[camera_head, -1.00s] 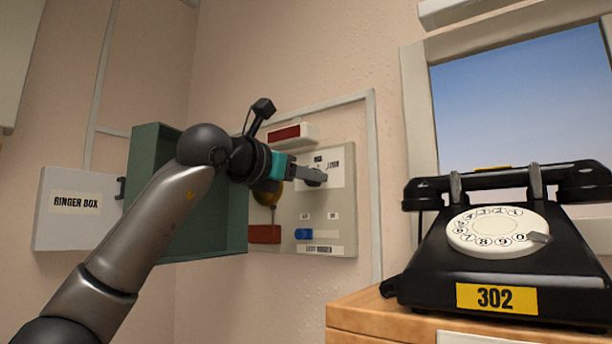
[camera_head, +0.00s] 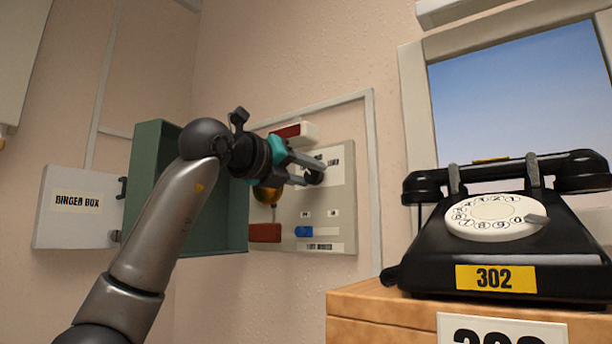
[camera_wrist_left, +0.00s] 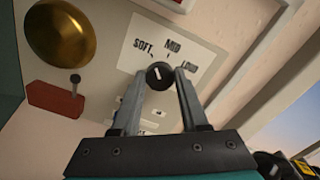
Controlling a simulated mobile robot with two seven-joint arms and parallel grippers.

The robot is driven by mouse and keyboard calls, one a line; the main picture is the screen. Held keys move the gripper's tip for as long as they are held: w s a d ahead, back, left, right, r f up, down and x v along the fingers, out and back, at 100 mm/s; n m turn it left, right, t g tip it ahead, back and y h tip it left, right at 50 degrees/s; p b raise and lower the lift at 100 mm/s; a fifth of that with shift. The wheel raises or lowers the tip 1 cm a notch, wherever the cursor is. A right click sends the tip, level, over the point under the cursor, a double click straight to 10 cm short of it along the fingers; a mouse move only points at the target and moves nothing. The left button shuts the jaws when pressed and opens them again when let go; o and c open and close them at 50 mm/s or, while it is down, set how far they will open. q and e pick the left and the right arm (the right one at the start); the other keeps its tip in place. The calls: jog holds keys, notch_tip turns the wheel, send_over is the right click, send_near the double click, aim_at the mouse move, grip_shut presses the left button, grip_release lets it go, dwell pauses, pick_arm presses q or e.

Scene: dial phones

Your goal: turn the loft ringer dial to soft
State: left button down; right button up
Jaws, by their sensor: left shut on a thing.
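The ringer dial is a small black round knob (camera_head: 315,177) on a pale wall panel (camera_head: 343,210). In the left wrist view the knob (camera_wrist_left: 160,76) bears a short white pointer mark. A white label (camera_wrist_left: 185,45) around it reads SOFT, MID and LOUD, from left to right. The mark points roughly up the label, towards its SOFT–MID side; its exact setting is hard to tell. My left gripper (camera_head: 312,171) is shut on the knob, one finger on each side of it in the left wrist view (camera_wrist_left: 160,74). My right gripper is not in view.
A brass bell (camera_wrist_left: 62,40) and a red block (camera_head: 264,232) are left of the dial. A blue knob (camera_head: 303,231) sits lower on the panel. An open green box (camera_head: 160,180) is at left. A black phone (camera_head: 497,240) marked 302 stands on a wooden cabinet at right.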

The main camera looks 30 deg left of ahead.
pick_arm(q)
jog(key=shift+n, duration=0.6)
jog(key=shift+c, duration=2.1)
grip_release()
jog(key=shift+s, duration=0.15)
jog(key=s+a+b, duration=0.1)
jog(key=s+b, duration=0.2)
jog(key=s, duration=1.2)
jog(key=shift+a+b, duration=0.15)
jog(key=shift+b, duration=0.15)
